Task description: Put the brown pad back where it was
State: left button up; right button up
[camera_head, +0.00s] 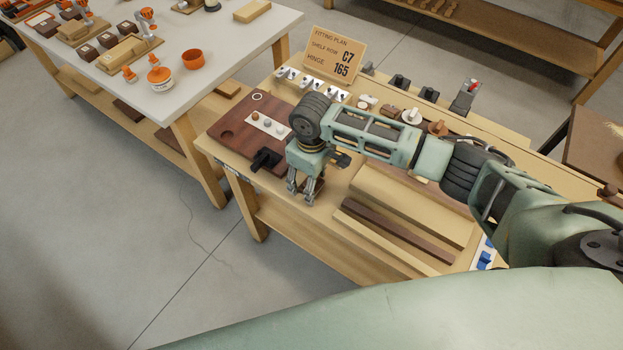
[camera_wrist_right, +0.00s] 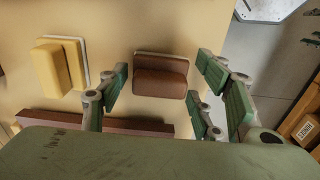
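The brown pad (camera_wrist_right: 160,76), a block with a pale edge along its back, lies on the light wood bench (camera_wrist_right: 215,30) in the right wrist view. My right gripper (camera_wrist_right: 158,88) is open, with its fingers on either side of the pad and gaps between them and it. I cannot tell how far above the pad the fingertips are. In the head view my right gripper (camera_head: 304,188) points down at the bench's front edge, and the pad is not clearly visible there. A yellow pad (camera_wrist_right: 58,66) with a pale edge lies left of the brown one. My left gripper is not in view.
A dark red-brown board (camera_head: 236,131) with a black handle lies left of my right gripper. Wooden strips (camera_head: 390,232) lie to its right. Behind stand a fitting plan sign (camera_head: 335,56) and small hardware. A white table (camera_head: 215,35) stands at the upper left.

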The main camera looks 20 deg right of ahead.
jog(key=shift+o, duration=0.4)
jog(key=shift+r, duration=0.25)
notch_tip(320, 180, up, 12)
jog(key=shift+b, duration=0.45)
jog(key=shift+f, duration=0.1)
